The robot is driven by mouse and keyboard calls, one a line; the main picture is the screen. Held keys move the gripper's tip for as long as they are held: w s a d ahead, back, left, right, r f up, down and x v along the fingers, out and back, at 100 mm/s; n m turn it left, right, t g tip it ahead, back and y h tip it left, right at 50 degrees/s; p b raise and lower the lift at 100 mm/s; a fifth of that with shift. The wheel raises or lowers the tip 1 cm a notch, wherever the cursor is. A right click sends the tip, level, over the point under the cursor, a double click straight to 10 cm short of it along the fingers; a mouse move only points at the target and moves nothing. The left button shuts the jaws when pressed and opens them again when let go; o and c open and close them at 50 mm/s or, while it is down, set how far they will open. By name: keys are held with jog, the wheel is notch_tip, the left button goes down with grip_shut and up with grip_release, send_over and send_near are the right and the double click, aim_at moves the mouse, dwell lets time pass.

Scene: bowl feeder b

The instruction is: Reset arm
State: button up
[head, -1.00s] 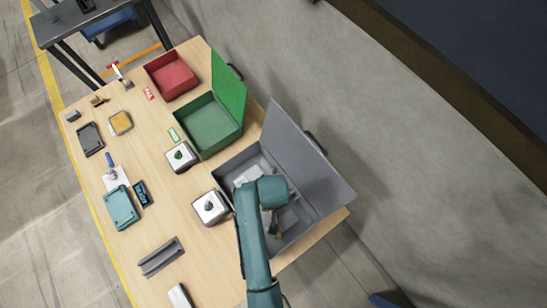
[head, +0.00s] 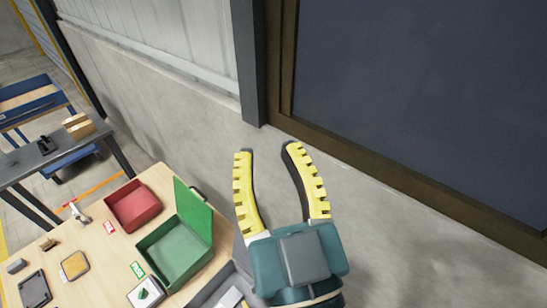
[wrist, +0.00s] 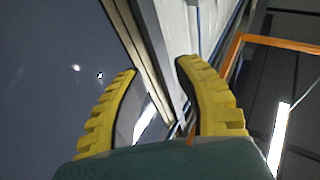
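Nothing is between the fingers. In the wrist view the gripper (wrist: 157,75) is also open and empty, facing the dark panel and upper wall.
On the wooden table (head: 108,262) stand a red tray (head: 133,206), an open green box (head: 175,250) and a white block with a green knob (head: 146,293). A yellow-topped item (head: 74,265) and a dark tray (head: 34,289) lie left.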

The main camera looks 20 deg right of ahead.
jog(key=shift+s+d+r+t, duration=0.1)
jog(key=shift+s+r+t, duration=0.3)
jog(key=shift+s+r, duration=0.35)
jog(key=shift+w+r, duration=0.1)
notch_tip(320, 180, up, 23)
jog(key=p, duration=2.2)
jog(key=shift+p, duration=0.4)
jog(key=shift+o, duration=1.4)
jog(key=shift+r+p, duration=0.25)
jog(key=shift+p, duration=0.1)
jog(key=shift+f+b, duration=0.35)
jog(key=shift+f, duration=0.05)
jog(key=shift+w+f, duration=0.1)
